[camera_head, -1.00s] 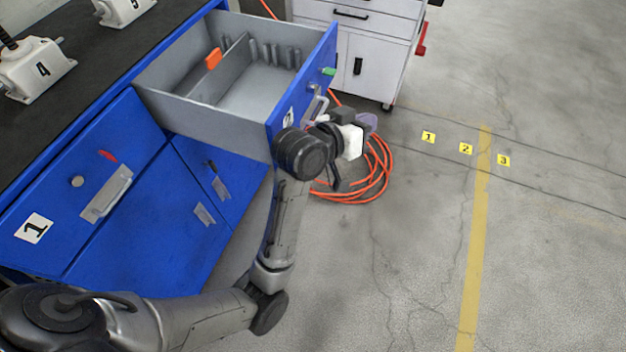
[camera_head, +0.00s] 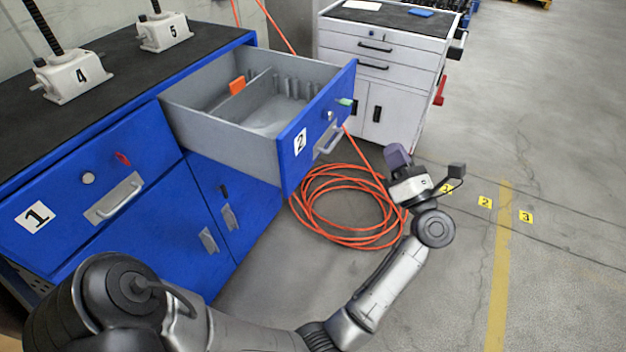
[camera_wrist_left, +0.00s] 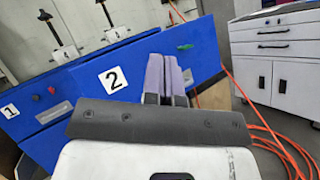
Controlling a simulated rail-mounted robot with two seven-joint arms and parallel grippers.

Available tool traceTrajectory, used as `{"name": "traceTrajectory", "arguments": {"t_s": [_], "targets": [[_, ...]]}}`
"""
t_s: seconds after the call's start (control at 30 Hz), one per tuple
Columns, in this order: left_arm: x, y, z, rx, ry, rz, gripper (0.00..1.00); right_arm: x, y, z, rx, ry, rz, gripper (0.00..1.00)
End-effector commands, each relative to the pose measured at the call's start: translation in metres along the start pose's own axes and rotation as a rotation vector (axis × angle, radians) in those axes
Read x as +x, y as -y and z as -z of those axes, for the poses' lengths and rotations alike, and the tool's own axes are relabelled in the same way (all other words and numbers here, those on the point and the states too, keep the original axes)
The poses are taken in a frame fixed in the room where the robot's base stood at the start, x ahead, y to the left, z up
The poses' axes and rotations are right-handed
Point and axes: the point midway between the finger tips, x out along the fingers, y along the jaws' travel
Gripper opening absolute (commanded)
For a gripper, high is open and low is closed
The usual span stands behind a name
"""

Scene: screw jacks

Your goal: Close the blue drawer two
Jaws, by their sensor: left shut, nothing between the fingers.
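The blue drawer two (camera_head: 312,130) is pulled out from the right part of the blue workbench. Its front bears a "2" label, a grey handle and a green key, and its grey inside with an orange item is visible. The drawer front also shows in the left wrist view (camera_wrist_left: 146,74). My left gripper (camera_head: 397,156) is shut and empty. It is apart from the drawer, to the right of its front, above the floor. Its purple fingers (camera_wrist_left: 166,78) show in front of the drawer face in the left wrist view. My right gripper is not in view.
A shut blue drawer one (camera_head: 95,193) is at the left, above blue cabinet doors. Screw jacks 4 (camera_head: 70,78) and 5 (camera_head: 164,32) stand on the black worktop. An orange hose (camera_head: 345,240) lies coiled on the floor. A white cabinet (camera_head: 375,75) stands behind.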

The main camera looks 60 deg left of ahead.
Motion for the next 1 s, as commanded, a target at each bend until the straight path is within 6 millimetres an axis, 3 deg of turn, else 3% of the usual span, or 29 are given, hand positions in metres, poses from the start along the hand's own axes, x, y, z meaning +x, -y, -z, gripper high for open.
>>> {"name": "traceTrajectory", "arguments": {"t_s": [0.1, 0.2, 0.33, 0.53, 0.77, 1.0], "targets": [[-0.008, -0.013, 0.038, -0.097, -0.225, -0.115, 0.00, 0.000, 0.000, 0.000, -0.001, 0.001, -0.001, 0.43], [-0.018, -0.026, 0.064, -0.170, -0.382, -0.222, 0.00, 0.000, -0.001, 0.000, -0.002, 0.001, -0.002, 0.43], [-0.034, -0.040, 0.087, -0.244, -0.526, -0.354, 0.00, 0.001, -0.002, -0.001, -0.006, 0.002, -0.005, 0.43], [-0.051, -0.053, 0.102, -0.334, -0.620, -0.499, 0.00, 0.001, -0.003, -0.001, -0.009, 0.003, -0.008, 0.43], [-0.038, -0.060, 0.109, -0.378, -0.606, -0.515, 0.00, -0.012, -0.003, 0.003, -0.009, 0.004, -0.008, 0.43], [-0.006, -0.076, 0.134, -0.375, -0.602, -0.515, 0.00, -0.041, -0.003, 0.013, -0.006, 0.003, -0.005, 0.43]]}}
